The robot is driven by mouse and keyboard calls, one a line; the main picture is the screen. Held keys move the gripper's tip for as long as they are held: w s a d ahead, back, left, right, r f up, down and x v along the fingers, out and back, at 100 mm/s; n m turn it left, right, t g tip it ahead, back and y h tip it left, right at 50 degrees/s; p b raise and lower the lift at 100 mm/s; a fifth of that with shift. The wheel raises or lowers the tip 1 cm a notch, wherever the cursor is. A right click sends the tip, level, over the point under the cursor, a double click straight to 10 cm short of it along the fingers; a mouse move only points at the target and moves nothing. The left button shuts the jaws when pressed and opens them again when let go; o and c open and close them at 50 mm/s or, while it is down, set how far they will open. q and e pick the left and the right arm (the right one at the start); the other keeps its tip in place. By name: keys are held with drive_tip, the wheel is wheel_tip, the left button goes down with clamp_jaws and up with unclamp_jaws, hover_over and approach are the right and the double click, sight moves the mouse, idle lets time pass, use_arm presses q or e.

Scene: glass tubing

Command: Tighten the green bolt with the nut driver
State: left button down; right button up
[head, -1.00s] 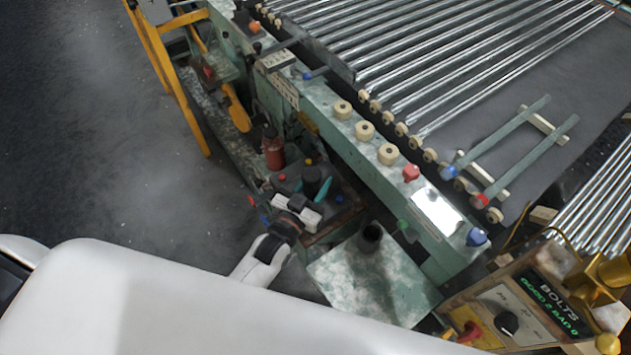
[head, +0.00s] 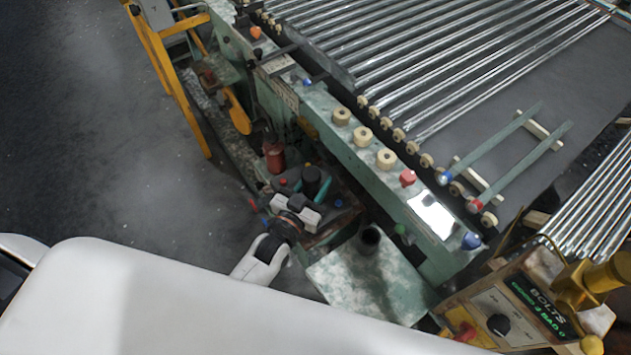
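A small green bolt head (head: 400,229) shows on the near side of the green machine rail (head: 345,155), above the mottled green plate (head: 345,285). One arm of mine comes up from the lower left, and I take it as the left. Its gripper (head: 297,207) is over the near edge of the tool tray, just below a black upright cylinder (head: 311,178) and a teal piece (head: 324,188). I cannot tell which item is the nut driver. The finger gap is too small to read. My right gripper is not in view.
A red bottle (head: 273,152) is behind the tray. A red knob (head: 407,178) and a blue knob (head: 471,240) are on the rail. A control box (head: 510,310) reading BOLTS stands at lower right. Open floor lies left.

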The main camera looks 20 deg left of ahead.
sight(315, 170)
use_arm(q)
drive_tip(key=shift+w+r+p, duration=0.1)
drive_tip(key=shift+r+p, duration=2)
drive_tip(key=shift+r, duration=0.55)
